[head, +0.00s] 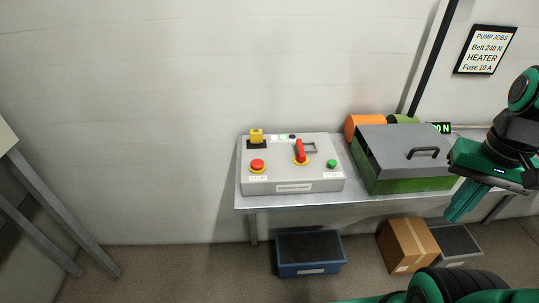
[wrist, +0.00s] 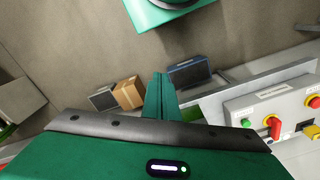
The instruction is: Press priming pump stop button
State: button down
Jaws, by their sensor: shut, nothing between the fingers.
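The grey control box (head: 290,177) stands on the left part of the metal bench in the head view. My gripper (head: 456,217) is shut and empty, to the right of the box and in front of the green case. In the wrist view the box (wrist: 270,114) is at the right, apart from my gripper (wrist: 159,76); the red stop button (wrist: 313,102) is at the right edge.
A green case with a grey lid (head: 405,150) stands right of the box. Orange (head: 357,125) and green cylinders sit behind it. Below the bench (head: 300,200) are a blue bin (head: 309,268), a cardboard box (head: 409,246) and a grey bin.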

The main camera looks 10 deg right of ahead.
jog(key=w+a+r+n+t+y, duration=0.2)
jog(key=w+a, duration=1)
jog(key=w, duration=0.6)
jog(key=w+a+r+y, duration=0.1)
jog(key=w+a+y, duration=0.1)
jog(key=a, duration=0.5)
jog(key=w+a+r+y, duration=0.1)
jog(key=w+a+y, duration=0.1)
jog(key=a, duration=0.6)
jog(key=shift+w+a+r, duration=0.15)
jog(key=shift+w+r, duration=0.25)
jog(key=shift+w, duration=0.5)
send_over(269, 170)
notch_tip(269, 170, down, 12)
jog(key=shift+r, duration=0.25)
